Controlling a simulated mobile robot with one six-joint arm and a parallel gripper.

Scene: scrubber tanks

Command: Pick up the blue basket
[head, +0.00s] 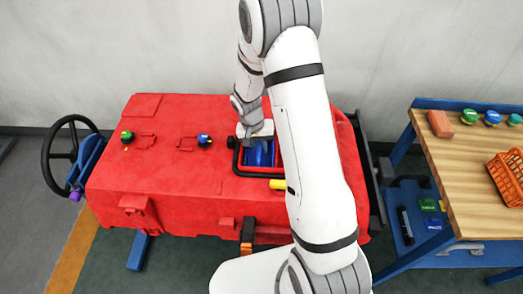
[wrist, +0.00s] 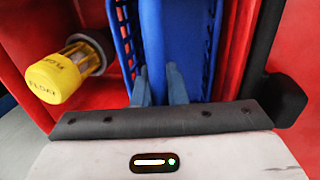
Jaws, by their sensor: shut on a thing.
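The blue basket (head: 262,155) sits in the dark-rimmed opening of the red tank (head: 190,205), partly hidden by my arm in the head view. In the wrist view, the blue basket (wrist: 195,40) shows slotted side walls and a smooth blue part in the middle. My gripper (wrist: 158,78) has its two grey-blue fingers closed around that middle blue part. The exact gripped edge is hard to make out. In the head view, my gripper (head: 257,136) reaches down to the basket from above, its fingertips not clear.
A yellow-capped float (wrist: 60,78) sticks out beside the basket on the left in the wrist view. A black bar lies close on the right. A wooden-topped bench (head: 470,165) with an orange basket (head: 508,176) stands right of the tank. A black steering wheel (head: 70,150) stands at left.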

